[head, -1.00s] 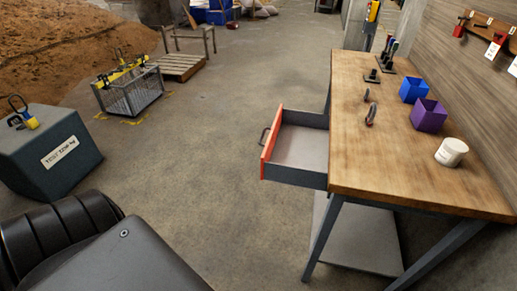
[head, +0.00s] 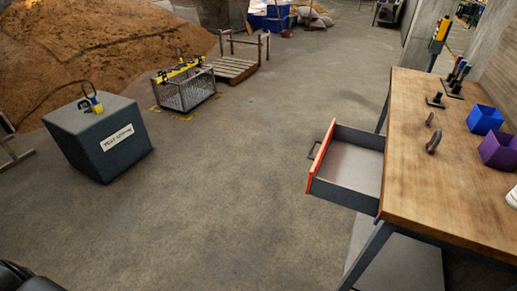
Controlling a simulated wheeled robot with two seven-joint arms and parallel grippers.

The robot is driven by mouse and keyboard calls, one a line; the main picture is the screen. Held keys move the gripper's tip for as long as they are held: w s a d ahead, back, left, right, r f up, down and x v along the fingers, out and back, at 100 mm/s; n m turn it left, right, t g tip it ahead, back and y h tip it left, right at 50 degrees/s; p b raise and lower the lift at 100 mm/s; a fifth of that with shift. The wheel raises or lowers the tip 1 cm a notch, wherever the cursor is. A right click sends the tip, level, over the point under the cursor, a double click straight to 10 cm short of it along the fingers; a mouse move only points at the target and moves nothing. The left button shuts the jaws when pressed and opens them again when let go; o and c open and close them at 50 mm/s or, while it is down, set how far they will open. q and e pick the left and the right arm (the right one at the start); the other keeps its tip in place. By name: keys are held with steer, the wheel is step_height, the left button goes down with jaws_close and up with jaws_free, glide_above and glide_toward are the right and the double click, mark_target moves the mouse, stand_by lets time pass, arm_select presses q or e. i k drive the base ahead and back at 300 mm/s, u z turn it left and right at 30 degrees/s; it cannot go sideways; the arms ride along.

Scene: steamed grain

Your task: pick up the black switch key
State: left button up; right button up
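I cannot make out a black switch key for certain in the head view. Small dark upright items (head: 436,100) stand on the wooden workbench (head: 425,170), and more dark items with coloured tops (head: 456,76) stand behind them. They are too small to tell apart. Two dark shackle-like pieces, one larger (head: 433,143) and one smaller (head: 430,119), are on the bench nearer to me. Neither of my grippers is in view.
A red-fronted drawer (head: 345,170) stands open from the bench's left side. A blue bin (head: 485,119) and a purple bin (head: 499,151) are on the bench. A grey test block (head: 98,137) and a wire crate (head: 186,92) stand at left. The middle floor is clear.

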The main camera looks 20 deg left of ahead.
mark_target(438, 95)
steer(key=u, duration=1.35)
steer(key=i, duration=1.35)
steer(key=z, duration=2.4)
steer(key=i, duration=0.95)
steer(key=z, duration=0.2)
steer(key=k, duration=1.65)
